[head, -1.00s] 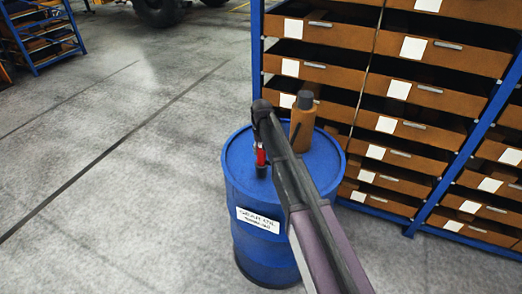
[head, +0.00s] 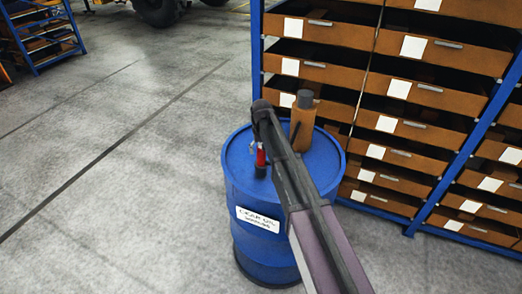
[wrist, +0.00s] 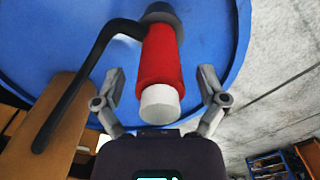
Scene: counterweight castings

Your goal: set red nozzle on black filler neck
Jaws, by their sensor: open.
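The red nozzle (head: 261,157) stands upright on the black filler neck (head: 260,171) on top of the blue drum (head: 237,185). In the wrist view the nozzle (wrist: 160,62) has a pale end towards me and a black bent spout or lever to its left. Its far end meets the black neck (wrist: 160,13); the seating itself is hidden. My gripper (wrist: 160,78) is open, with one finger on each side of the nozzle and visible gaps between.
An orange-brown bottle (head: 303,122) with a grey cap stands on the drum behind my arm. A blue rack with brown drawers (head: 325,73) rises close behind and to the right. The concrete floor (head: 110,180) to the left is clear.

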